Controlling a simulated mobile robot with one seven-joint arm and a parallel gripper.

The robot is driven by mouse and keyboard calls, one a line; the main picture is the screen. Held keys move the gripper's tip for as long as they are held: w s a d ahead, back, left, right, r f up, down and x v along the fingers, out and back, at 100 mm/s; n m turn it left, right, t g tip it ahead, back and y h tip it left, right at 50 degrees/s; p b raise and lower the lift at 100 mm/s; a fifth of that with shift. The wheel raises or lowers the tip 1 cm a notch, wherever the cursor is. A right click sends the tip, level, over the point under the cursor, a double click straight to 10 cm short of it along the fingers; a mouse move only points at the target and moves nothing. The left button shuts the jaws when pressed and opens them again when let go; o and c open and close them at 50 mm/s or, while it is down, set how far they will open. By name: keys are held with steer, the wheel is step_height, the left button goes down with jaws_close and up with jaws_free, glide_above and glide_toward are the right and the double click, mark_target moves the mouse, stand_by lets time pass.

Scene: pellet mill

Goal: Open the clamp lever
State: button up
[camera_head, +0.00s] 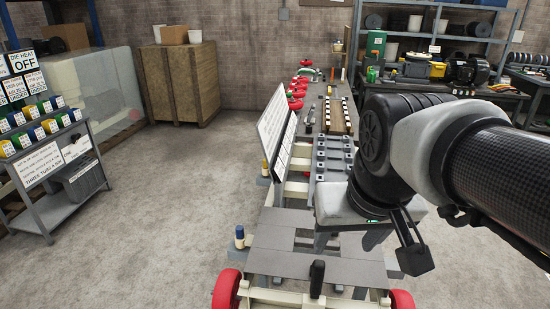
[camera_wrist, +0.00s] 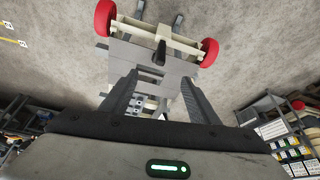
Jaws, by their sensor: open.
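A short black handle (camera_head: 317,278) stands up at the near end of a long cart; it looks like the clamp lever, though I cannot be sure. It also shows in the wrist view (camera_wrist: 160,52), at the top centre, between the two red wheels and beyond my fingertips. My gripper (camera_wrist: 159,77) is open and empty, its two grey fingers spread above the cart's grey plates (camera_wrist: 150,68). Nothing touches the handle. In the head view my arm hides most of the gripper.
The cart has red wheels (camera_head: 226,289) and a white tilted sign board (camera_head: 275,128). Tools and blocks lie on its long grey top. A rack of labelled boxes (camera_head: 48,150) stands at left, a cluttered workbench (camera_head: 440,82) at back right. The floor left of the cart is clear.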

mark_target(317, 277)
steer(key=w+f+g, duration=0.1)
steer(key=w+f, duration=0.1)
steer(key=w, duration=0.2)
steer(key=w+f+m+g+b, duration=0.1)
steer(key=w+f+g, duration=0.1)
steer(key=w+f, duration=0.1)
steer(key=w+f+m+g+b, duration=0.1)
steer(key=w+f, duration=0.2)
steer(key=w, duration=0.2)
steer(key=shift+g, duration=0.3)
steer(key=shift+c, duration=1.1)
step_height(317, 277, down, 17)
steer(key=shift+s+f+b, duration=0.1)
steer(key=shift+f+b, duration=0.05)
steer(key=shift+b, duration=0.75)
jaws_close()
